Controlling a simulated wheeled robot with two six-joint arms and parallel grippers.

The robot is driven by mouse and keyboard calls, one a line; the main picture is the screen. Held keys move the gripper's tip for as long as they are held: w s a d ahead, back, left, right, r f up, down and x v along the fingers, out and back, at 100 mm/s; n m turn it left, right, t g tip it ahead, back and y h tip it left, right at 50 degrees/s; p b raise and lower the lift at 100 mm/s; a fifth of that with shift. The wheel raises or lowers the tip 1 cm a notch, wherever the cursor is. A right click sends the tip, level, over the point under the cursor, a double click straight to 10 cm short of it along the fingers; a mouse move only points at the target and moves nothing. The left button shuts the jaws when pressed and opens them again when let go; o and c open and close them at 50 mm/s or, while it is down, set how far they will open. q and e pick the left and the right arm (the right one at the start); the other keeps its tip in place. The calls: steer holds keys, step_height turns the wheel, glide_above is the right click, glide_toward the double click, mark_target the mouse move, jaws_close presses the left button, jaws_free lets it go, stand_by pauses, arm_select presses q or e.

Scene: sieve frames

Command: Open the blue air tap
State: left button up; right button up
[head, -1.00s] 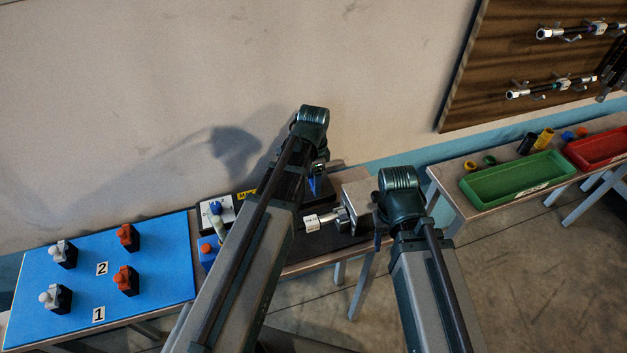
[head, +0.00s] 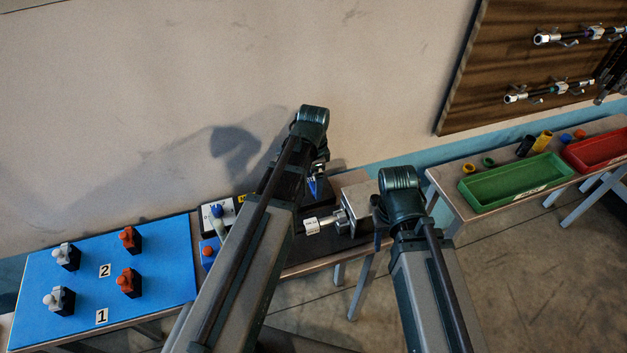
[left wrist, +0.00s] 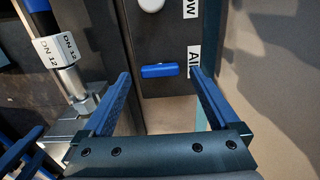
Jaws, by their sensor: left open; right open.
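The blue air tap (left wrist: 159,71) shows in the left wrist view as a short blue bar handle lying crosswise on a dark panel. A partly hidden label beginning "AI" (left wrist: 194,62) is beside it. My left gripper (left wrist: 160,85) is open, its two blue fingers spread either side of the handle, with no visible contact. In the head view my left gripper (head: 313,184) is partly hidden by its own arm, and I cannot make out the tap there. My right gripper (left wrist: 24,152) shows blue fingers at the lower left of the left wrist view; its tips are cut off or hidden.
A white knob (left wrist: 151,4) sits above the tap. A hose fitting labelled DN 12 (left wrist: 62,60) and a metal block (head: 355,196) stand close by.

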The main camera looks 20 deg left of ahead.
mark_target(313, 187)
arm_select(q)
step_height(313, 187, up, 12)
steer(key=p, duration=1.1)
steer(key=shift+r+p, duration=0.15)
steer(key=shift+p, duration=0.15)
steer(key=s+d+f+n+b, duration=0.3)
steer(key=s+d+f+b, duration=0.1)
steer(key=s, duration=0.3)
steer(key=s+d+f+n+y+b, duration=0.1)
steer(key=s+d+f+n+b, duration=0.3)
steer(key=s+d, duration=0.3)
steer(key=shift+n, duration=0.3)
steer(key=shift+s, duration=0.1)
steer(key=shift+c, duration=0.2)
stand_by(0.4)
